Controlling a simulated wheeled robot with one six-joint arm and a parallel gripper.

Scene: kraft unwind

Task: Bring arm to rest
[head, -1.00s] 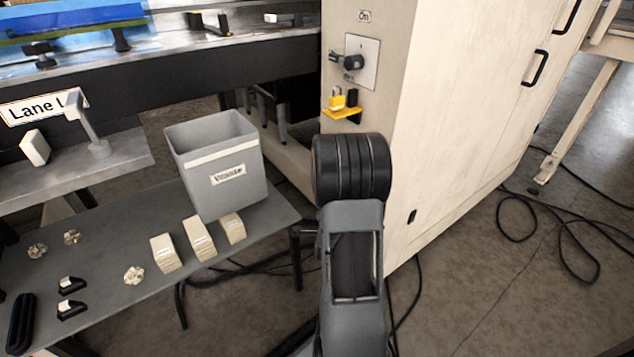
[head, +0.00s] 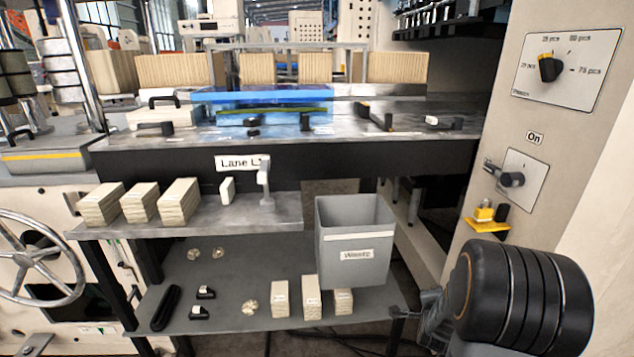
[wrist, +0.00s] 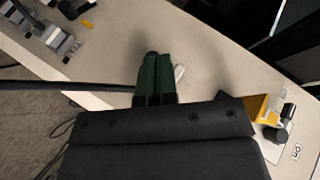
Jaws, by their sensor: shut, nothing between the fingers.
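My arm shows at the lower right of the head view, with its dark rounded link in front of the beige cabinet (head: 465,165). My gripper (wrist: 155,75) shows in the wrist view as two green-dark fingers lying side by side, shut with nothing between them. It is in front of the beige cabinet face, apart from the yellow bracket (wrist: 262,106) and the black knob beside it. In the head view the gripper's fingers are hard to make out behind the arm link.
Stacked bundles (head: 178,202) sit on the upper shelf. The cabinet carries a switch (head: 512,179), a yellow padlock bracket (head: 487,226) and a dial (head: 548,68) near my arm.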

